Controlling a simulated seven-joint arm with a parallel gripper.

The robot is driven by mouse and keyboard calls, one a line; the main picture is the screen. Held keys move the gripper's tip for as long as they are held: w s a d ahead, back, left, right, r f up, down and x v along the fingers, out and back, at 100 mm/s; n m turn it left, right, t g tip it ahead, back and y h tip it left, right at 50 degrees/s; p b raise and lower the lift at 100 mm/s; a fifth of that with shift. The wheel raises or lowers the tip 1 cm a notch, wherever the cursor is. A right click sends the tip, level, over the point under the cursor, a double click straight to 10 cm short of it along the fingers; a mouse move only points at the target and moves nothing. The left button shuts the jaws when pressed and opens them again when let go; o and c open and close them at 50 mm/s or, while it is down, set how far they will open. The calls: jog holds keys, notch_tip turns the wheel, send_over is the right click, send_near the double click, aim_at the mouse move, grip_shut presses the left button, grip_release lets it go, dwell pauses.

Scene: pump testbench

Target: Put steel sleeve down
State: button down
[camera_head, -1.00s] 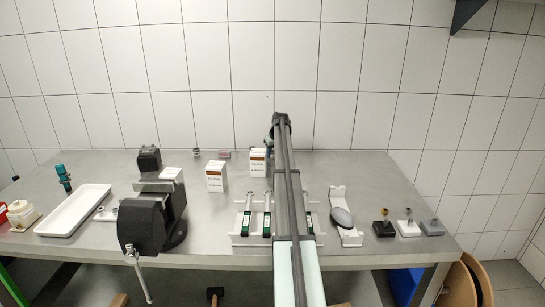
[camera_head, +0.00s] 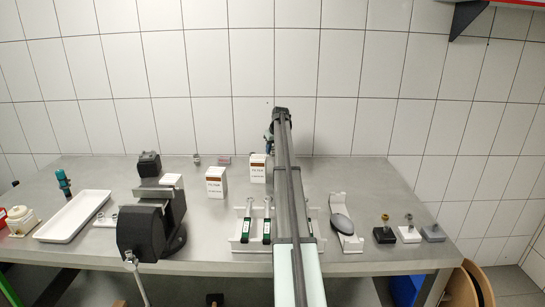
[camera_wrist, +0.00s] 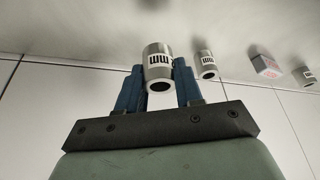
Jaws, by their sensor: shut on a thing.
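My gripper (camera_wrist: 157,88) is shut on a steel sleeve (camera_wrist: 158,62), a short silver cylinder with black lettering and a dark open end. The sleeve sits between the two blue fingers in the wrist view. Whether it touches the grey tabletop, I cannot tell. In the head view my arm reaches to the back of the table, and the held sleeve is hidden there. A second, similar sleeve (camera_wrist: 206,65) stands apart from the gripper in the wrist view.
A small red-and-white block (camera_wrist: 265,66) and another metal piece (camera_wrist: 304,75) are farther along.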

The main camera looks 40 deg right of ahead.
notch_tip(320, 180, up, 4)
jog(key=shift+r, duration=0.1)
jog(key=shift+w+a+r, duration=0.2)
jog(key=shift+r, duration=0.05)
jog(key=w+a+n, duration=0.1)
jog(key=w+a, duration=0.6)
jog(key=a, duration=0.5)
jog(key=w+a+n+y, duration=0.1)
jog(key=w+a+n, duration=0.1)
jog(key=w+a, duration=0.75)
jog(key=w+a+n, duration=0.1)
jog(key=w+a, duration=0.3)
jog(key=a, duration=1.1)
jog(key=shift+w+d+f+m, duration=0.1)
jog(key=shift+d+f+m, duration=0.25)
jog(key=shift+f, duration=1.25)
jog(key=shift+d+f+m, duration=0.15)
jog(key=shift+f+m, duration=0.3)
jog(key=shift+f, duration=1.2)
jog(key=shift+w+d+f+m, duration=0.1)
jog(key=shift+d+f+m, duration=0.25)
jog(key=shift+f, duration=1.25)
jog(key=shift+a+f, duration=0.1)
jog(key=c, duration=0.7)
grip_release()
jog(key=shift+c, duration=0.2)
